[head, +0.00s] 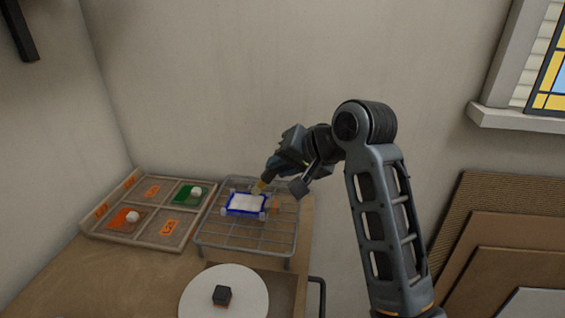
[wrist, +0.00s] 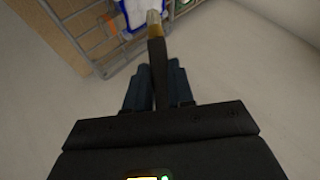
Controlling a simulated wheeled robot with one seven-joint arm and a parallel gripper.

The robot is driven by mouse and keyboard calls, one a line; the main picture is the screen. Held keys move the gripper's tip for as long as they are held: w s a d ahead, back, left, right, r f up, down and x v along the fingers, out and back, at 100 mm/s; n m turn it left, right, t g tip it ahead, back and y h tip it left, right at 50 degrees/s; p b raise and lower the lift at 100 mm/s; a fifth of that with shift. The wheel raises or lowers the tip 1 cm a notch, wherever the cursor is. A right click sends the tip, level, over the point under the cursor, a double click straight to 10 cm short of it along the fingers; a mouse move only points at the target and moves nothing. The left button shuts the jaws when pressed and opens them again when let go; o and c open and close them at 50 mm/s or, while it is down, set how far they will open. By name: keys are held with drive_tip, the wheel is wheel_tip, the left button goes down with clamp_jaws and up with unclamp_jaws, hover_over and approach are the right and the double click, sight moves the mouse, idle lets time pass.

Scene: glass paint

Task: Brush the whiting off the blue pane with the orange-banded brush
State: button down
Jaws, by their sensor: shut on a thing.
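The blue pane (head: 232,210) lies on the wire rack, with a white layer of whiting (head: 248,202) over its middle and blue showing around the edges. Part of the pane shows at the top of the wrist view (wrist: 128,33). My gripper (head: 276,170) is shut on the brush (wrist: 156,55), which has a dark handle, a yellow-orange band and pale bristles. The brush (head: 259,187) points down at the pane's far right edge. I cannot tell whether the bristles touch the pane. The gripper's fingers (wrist: 157,82) flank the handle.
The wire rack (head: 240,243) stands on a wooden bench (head: 65,275). A sectioned tray (head: 150,240) with green and orange panes, each bearing a white lump, is at left. A white disc (head: 205,300) with a black block is in front. An orange piece (head: 275,204) sits right of the pane.

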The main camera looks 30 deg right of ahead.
sight(255, 185)
wheel_tip(255, 185, down, 3)
drive_tip(key=w+d+b, duration=0.2)
drive_tip(key=b, duration=0.2)
drive_tip(key=a+p, duration=0.1)
drive_tip(key=a, duration=0.2)
drive_tip(key=w+a+p, duration=0.1)
drive_tip(key=a+p, duration=0.1)
drive_tip(key=a, duration=0.1)
drive_tip(key=shift+w+a+r, duration=0.1)
drive_tip(key=shift+w+r, duration=0.1)
drive_tip(key=shift+w+a, duration=0.1)
drive_tip(key=shift+a, duration=0.25)
drive_tip(key=shift+f+p, duration=0.2)
drive_tip(key=shift+p, duration=0.25)
drive_tip(key=shift+p, duration=0.8)
drive_tip(key=shift+f+p, duration=0.3)
drive_tip(key=shift+f, duration=0.2)
drive_tip(key=shift+d, duration=0.1)
idle(0.4)
